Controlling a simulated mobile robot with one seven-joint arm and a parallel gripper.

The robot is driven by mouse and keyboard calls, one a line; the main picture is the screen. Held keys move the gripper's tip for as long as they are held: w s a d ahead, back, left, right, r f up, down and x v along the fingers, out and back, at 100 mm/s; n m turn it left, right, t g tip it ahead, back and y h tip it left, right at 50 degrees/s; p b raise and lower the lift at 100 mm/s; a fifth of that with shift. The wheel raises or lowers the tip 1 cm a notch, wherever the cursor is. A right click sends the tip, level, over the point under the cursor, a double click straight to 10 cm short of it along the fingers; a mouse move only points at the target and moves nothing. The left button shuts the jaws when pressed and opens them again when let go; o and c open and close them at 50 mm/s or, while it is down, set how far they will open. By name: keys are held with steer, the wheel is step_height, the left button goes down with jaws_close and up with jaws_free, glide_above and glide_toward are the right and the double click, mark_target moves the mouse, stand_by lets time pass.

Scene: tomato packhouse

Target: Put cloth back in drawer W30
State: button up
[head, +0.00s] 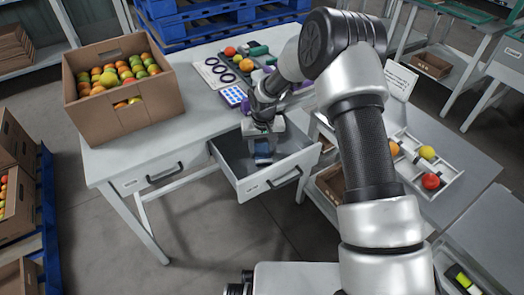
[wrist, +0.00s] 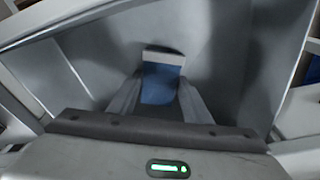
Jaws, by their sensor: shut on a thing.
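The drawer (head: 287,178) under the white table is pulled open, with a black handle on its front; its label is too small to read. My gripper (head: 263,152) reaches down into the open drawer and is shut on a cloth. The cloth (head: 263,161) is blue with a pale edge and hangs from my fingers within the drawer. In the wrist view the cloth (wrist: 160,84) sits between my two fingers, over the drawer's grey interior (wrist: 225,60). I cannot tell whether the cloth touches the drawer floor.
A cardboard box of tomatoes (head: 125,115) stands on the table's left. A closed drawer (head: 150,178) is below it. A card with dark rings (head: 212,73), a blue-dotted sheet (head: 233,96) and a dark tray (head: 239,62) lie behind my gripper. A divided white tray (head: 448,180) is right.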

steer(key=shift+f, duration=0.15)
steer(key=o, duration=0.9)
